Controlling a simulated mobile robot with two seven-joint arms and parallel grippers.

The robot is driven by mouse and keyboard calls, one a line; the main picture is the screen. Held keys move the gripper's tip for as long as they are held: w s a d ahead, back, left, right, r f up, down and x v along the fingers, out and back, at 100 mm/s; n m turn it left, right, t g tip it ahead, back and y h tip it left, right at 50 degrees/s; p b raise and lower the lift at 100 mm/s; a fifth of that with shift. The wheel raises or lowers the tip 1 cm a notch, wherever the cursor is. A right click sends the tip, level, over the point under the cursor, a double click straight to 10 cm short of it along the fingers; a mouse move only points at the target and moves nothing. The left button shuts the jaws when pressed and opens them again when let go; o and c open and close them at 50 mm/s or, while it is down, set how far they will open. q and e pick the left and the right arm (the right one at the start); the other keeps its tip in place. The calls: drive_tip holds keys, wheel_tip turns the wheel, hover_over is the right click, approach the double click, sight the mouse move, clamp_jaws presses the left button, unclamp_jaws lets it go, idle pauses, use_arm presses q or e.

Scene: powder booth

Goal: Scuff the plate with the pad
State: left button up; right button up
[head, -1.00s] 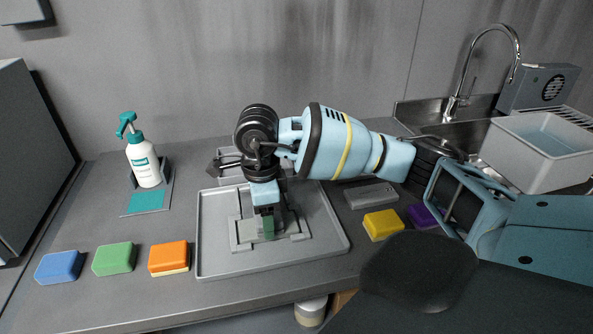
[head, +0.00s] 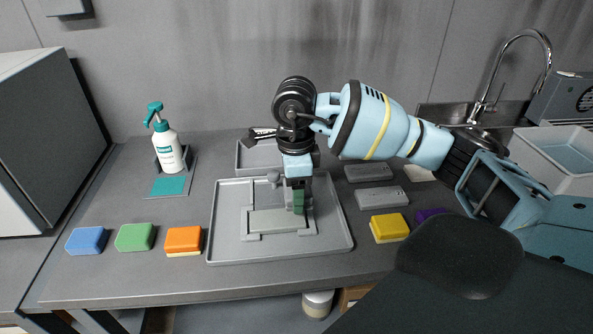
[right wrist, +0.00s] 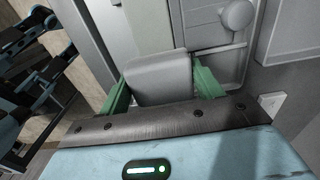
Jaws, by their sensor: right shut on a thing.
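The pale grey plate (head: 279,220) lies flat in a grey holder in the shallow grey tray (head: 224,245). My right gripper (head: 298,200) points down over the plate's right end. In the right wrist view its green fingers (right wrist: 162,88) are shut on a grey block (right wrist: 160,72), apparently the pad. The block's lower face is hidden, so I cannot tell whether it touches the plate. My left gripper is not in view.
Blue (head: 87,240), green (head: 135,237) and orange (head: 184,240) sponges lie left of the tray. A spray bottle (head: 167,147) stands behind them. A yellow sponge (head: 389,228) and grey blocks (head: 382,197) lie right. A sink (head: 447,117) is at the back right.

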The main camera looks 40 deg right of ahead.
wheel_tip(320, 180, up, 2)
drive_tip(key=shift+d+r+p, duration=0.1)
drive_tip(key=shift+p, duration=0.25)
drive_tip(key=shift+r+p, duration=0.35)
drive_tip(key=shift+r, duration=0.2)
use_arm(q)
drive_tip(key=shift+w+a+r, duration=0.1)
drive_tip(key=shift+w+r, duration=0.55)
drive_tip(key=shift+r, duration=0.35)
use_arm(e)
drive_tip(key=shift+f, duration=0.1)
